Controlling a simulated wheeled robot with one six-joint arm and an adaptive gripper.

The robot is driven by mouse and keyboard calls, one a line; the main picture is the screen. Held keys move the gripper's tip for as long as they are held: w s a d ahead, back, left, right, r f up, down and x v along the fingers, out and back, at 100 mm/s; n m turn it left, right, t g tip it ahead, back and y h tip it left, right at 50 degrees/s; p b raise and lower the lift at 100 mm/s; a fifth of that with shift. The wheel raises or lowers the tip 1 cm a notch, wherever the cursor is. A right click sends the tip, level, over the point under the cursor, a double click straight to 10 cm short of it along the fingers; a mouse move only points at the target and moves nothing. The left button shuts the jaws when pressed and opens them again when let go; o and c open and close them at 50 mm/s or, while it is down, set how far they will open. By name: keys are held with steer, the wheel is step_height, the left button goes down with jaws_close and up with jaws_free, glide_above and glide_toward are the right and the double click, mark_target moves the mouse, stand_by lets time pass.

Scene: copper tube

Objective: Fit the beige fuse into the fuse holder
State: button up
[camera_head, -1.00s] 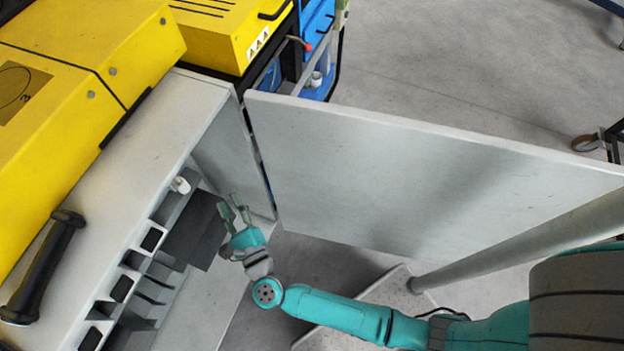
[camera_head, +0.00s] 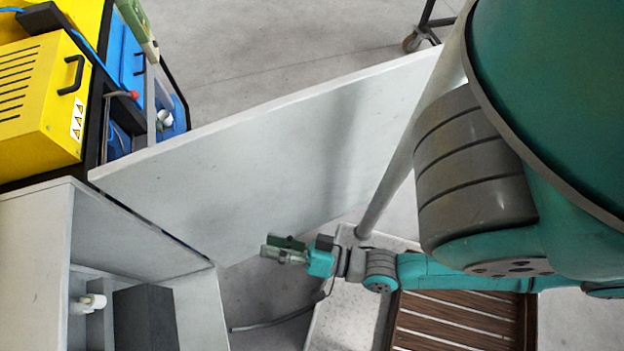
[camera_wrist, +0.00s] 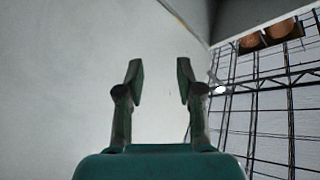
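My gripper (camera_head: 268,246) is in front of the lower part of the open grey cabinet door in the head view, to the right of the cabinet opening. In the wrist view its two fingers (camera_wrist: 160,78) stand apart with nothing between them. A small off-white cylindrical piece (camera_head: 88,304) sits inside the cabinet at the lower left of the head view, well left of my gripper. I cannot tell whether it is the beige fuse or a part of the holder. No fuse holder can be clearly made out.
The open cabinet door (camera_head: 270,150) spans the middle of the head view. The grey cabinet (camera_head: 35,225) holds a dark box (camera_head: 145,318). A yellow machine (camera_head: 35,110) and blue unit (camera_head: 128,60) stand upper left. A slatted brown surface (camera_head: 455,320) lies below my arm.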

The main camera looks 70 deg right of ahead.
steer(key=s+d+r+n+g+h, duration=0.1)
steer(key=s+r+n+g, duration=0.2)
steer(key=s+n, duration=0.5)
steer(key=shift+s+d+r, duration=0.35)
steer(key=shift+s+r, duration=0.25)
steer(key=shift+s, duration=0.2)
